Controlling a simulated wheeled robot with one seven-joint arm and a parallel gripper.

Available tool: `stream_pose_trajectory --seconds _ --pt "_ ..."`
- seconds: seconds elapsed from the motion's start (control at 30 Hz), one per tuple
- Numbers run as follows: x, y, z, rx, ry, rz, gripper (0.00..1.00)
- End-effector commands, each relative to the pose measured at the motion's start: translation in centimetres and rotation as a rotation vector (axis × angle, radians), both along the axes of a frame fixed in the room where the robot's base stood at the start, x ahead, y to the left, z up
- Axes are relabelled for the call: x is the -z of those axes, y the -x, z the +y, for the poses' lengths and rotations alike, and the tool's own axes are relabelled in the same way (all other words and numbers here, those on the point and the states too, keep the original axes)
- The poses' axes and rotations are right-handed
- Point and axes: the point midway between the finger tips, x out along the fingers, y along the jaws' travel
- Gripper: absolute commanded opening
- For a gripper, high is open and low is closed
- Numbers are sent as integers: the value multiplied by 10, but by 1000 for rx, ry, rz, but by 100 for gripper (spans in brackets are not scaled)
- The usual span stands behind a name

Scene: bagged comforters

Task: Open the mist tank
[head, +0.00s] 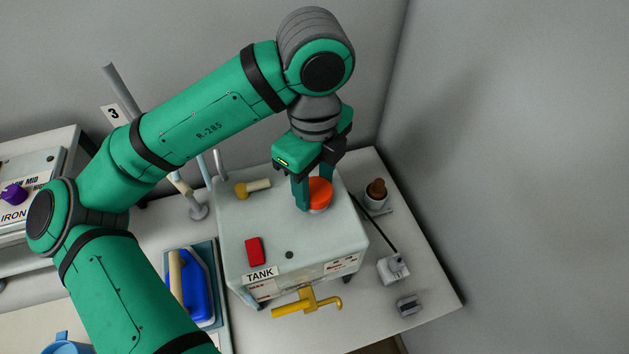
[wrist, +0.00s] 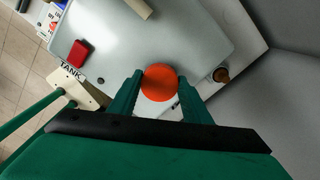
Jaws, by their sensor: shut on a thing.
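The mist tank (head: 238,218) is a pale grey box labelled TANK, standing on the table at the right in the head view. An orange-red round cap (head: 321,191) sits on its top near the back right corner; it also shows in the wrist view (wrist: 159,83). My gripper (head: 314,202) reaches down over the tank with its green fingers on both sides of the cap, shut on it. In the wrist view my gripper (wrist: 160,95) has one finger at each side of the cap. The cap's underside is hidden.
A red block (head: 254,250) and a yellow-ended valve (head: 253,187) are on the tank top. A yellow tap (head: 306,303) sticks out in front. A brown-topped cup (head: 376,192) and a plug (head: 393,268) lie right. Walls are close behind.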

Motion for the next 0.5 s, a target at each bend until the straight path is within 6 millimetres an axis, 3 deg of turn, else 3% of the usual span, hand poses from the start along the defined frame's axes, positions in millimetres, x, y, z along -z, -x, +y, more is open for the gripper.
stream_pose_trajectory --seconds 0.07,0.5 --pt "0 0 0 -89 0 0 19" --pt "-16 0 0 -87 0 -1 19"
